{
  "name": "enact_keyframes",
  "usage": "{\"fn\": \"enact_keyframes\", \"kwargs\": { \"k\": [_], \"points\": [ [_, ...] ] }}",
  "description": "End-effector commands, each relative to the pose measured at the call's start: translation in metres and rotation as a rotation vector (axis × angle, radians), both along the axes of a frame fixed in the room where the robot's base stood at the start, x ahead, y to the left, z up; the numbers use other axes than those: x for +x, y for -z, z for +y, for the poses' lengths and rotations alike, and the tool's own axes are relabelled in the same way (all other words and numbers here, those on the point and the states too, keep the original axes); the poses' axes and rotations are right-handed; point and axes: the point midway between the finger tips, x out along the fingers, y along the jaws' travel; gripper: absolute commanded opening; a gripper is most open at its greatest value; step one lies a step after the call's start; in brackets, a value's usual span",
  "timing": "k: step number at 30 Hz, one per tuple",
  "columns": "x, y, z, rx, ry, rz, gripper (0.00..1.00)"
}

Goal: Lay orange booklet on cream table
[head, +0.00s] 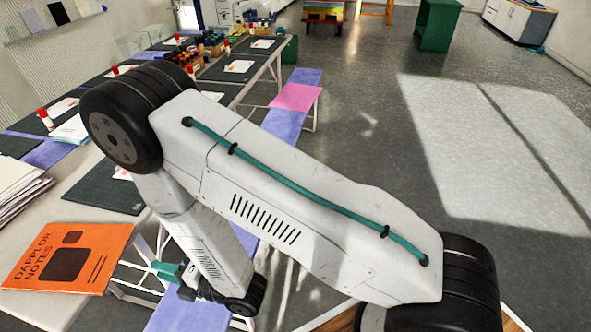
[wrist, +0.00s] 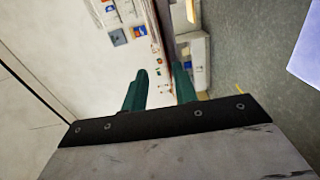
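The orange booklet (head: 68,258), printed "DAPPLOR NOTES", lies flat, cover up, near the edge of a pale, cream-looking table (head: 82,212) at the lower left of the head view. My gripper (head: 158,268) is to the right of the booklet, apart from it, beside the table's edge; my arm partly hides it. In the wrist view the two green fingers of my gripper (wrist: 160,90) stand apart with nothing between them. The booklet is not clearly visible in the wrist view.
Dark mats (head: 105,190), white papers and glue sticks cover the long table. A paper stack (head: 18,190) sits behind the booklet. A purple bench (head: 283,122) with a pink sheet (head: 296,97) runs alongside. The floor (head: 370,110) to the right is open.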

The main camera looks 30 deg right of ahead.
Motion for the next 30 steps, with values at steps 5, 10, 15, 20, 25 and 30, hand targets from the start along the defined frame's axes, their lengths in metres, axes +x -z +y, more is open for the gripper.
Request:
{"fn": "enact_keyframes", "kwargs": {
  "k": [5, 10, 15, 20, 25, 30],
  "points": [
    [0.044, -0.032, -0.008, -0.007, 0.073, 0.138, 0.28],
    [0.092, -0.078, -0.042, -0.002, 0.217, 0.383, 0.28],
    [0.116, -0.127, -0.095, 0.037, 0.404, 0.632, 0.28],
    [0.113, -0.173, -0.155, 0.109, 0.606, 0.858, 0.28],
    [0.081, -0.219, -0.221, 0.219, 0.843, 1.088, 0.28],
    [0.022, -0.262, -0.281, 0.355, 1.095, 1.297, 0.28]
  ]
}}
